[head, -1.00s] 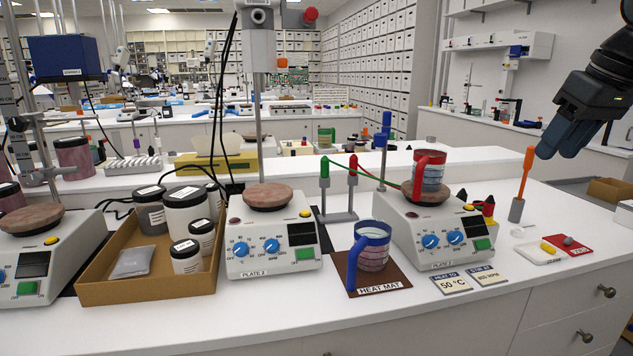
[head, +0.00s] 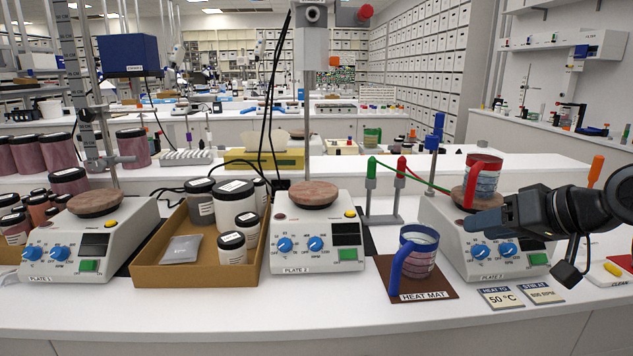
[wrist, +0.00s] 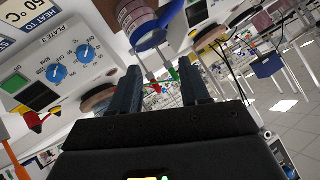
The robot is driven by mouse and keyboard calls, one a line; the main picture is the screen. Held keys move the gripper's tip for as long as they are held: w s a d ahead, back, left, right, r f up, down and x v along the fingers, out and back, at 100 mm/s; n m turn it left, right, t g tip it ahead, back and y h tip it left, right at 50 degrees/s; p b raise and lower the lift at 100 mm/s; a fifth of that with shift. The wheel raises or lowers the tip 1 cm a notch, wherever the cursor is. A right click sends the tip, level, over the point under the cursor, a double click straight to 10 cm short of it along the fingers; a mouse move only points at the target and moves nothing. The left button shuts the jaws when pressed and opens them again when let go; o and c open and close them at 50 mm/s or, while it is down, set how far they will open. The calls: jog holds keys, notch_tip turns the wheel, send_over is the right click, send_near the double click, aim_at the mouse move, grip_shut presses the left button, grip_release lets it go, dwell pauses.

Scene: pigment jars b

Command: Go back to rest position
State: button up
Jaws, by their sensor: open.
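My gripper (head: 487,220) is open and empty, held in front of the right-hand hot plate at the right of the head view. Its two fingers (wrist: 160,88) show apart in the wrist view with nothing between them. The gripper partly hides the front of plate 3 (head: 453,240). A red-handled beaker (head: 485,180) stands on top of that plate. A blue-handled beaker (head: 420,258) stands on the brown heat mat (head: 437,287), left of my gripper. It also shows at the top of the wrist view (wrist: 135,18).
Plate 2 (head: 317,240) and plate 1 (head: 87,240) stand further left, with a cardboard tray (head: 190,277) of jars between them. Label cards (head: 500,298) lie near the front edge. An orange-handled tool (head: 596,168) stands behind my arm. The front counter strip is mostly clear.

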jog(key=s+a+f+m+t, duration=0.35)
jog(key=s+a+f, duration=0.25)
jog(key=a+f, duration=0.5)
jog(key=s+a+f+m+t+h, duration=0.1)
jog(key=s+a+f+m+h, duration=0.15)
jog(key=s+f, duration=0.75)
jog(key=s+d+n+h, duration=0.1)
jog(key=s+d+h, duration=0.15)
jog(key=s, duration=1.55)
jog(key=s+d+r+n, duration=0.1)
jog(key=s+r+n, duration=0.1)
jog(key=s, duration=0.5)
jog(key=s+d+r+n, duration=0.1)
jog(key=s+r+n, duration=0.2)
jog(key=s, duration=0.5)
jog(key=shift+r+t, duration=0.35)
jog(key=shift+r, duration=0.05)
jog(key=shift+d, duration=0.1)
